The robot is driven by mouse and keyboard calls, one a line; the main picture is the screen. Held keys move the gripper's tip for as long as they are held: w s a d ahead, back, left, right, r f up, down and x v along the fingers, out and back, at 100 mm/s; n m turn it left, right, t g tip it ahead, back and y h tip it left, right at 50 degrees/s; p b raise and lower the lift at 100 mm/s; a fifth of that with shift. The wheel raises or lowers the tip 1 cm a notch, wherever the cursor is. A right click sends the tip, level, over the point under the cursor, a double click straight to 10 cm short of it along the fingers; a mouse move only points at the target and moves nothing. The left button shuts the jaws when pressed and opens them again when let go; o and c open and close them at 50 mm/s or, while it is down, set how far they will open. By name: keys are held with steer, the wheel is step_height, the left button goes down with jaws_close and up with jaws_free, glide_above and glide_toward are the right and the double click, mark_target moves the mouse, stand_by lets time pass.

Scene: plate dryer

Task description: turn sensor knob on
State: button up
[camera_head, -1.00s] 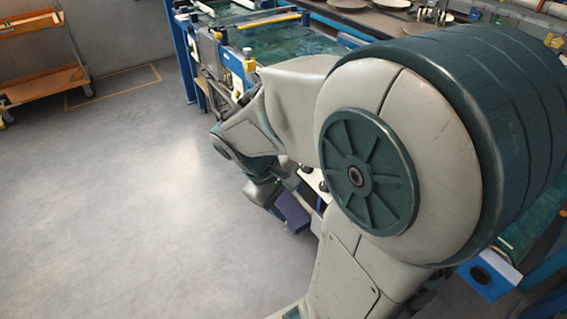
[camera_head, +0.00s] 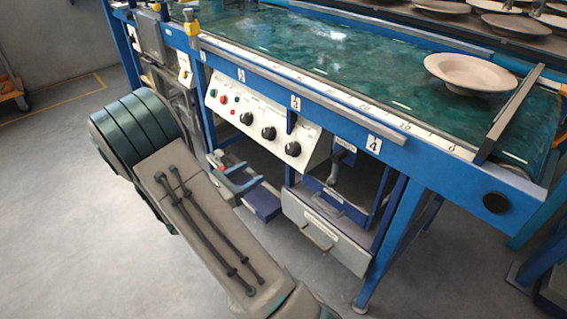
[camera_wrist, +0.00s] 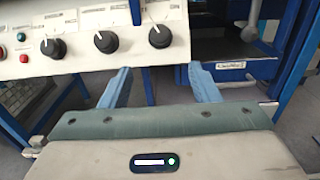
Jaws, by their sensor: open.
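A white sloped control panel (camera_head: 262,125) sits under the front edge of the blue table. It carries three black knobs in a row: left (camera_head: 247,118), middle (camera_head: 269,133) and right (camera_head: 292,149). The wrist view also shows the left knob (camera_wrist: 50,47), middle knob (camera_wrist: 105,42) and right knob (camera_wrist: 159,36). The labels are too small to read, so I cannot tell which is the sensor knob. My gripper (camera_wrist: 160,77) is open and empty. Its blue fingers lie in the picture below the middle and right knobs, apart from them.
Small red and green buttons (camera_head: 223,99) are left of the knobs. Right of the panel is a blue unit with a lever (camera_head: 336,167), above a grey drawer (camera_head: 325,230). A plate (camera_head: 470,72) lies on the green table surface (camera_head: 330,50). Blue legs (camera_head: 385,240) stand close by.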

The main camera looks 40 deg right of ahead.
mark_target(288, 151)
steer(key=d+b, duration=0.1)
steer(key=d, duration=0.3)
steer(key=d+b, duration=0.1)
steer(key=d, duration=0.4)
steer(key=w+d+b, duration=0.1)
steer(key=d+b, duration=0.1)
steer(key=d, duration=0.2)
steer(key=shift+d, duration=0.35)
steer(key=c, duration=1)
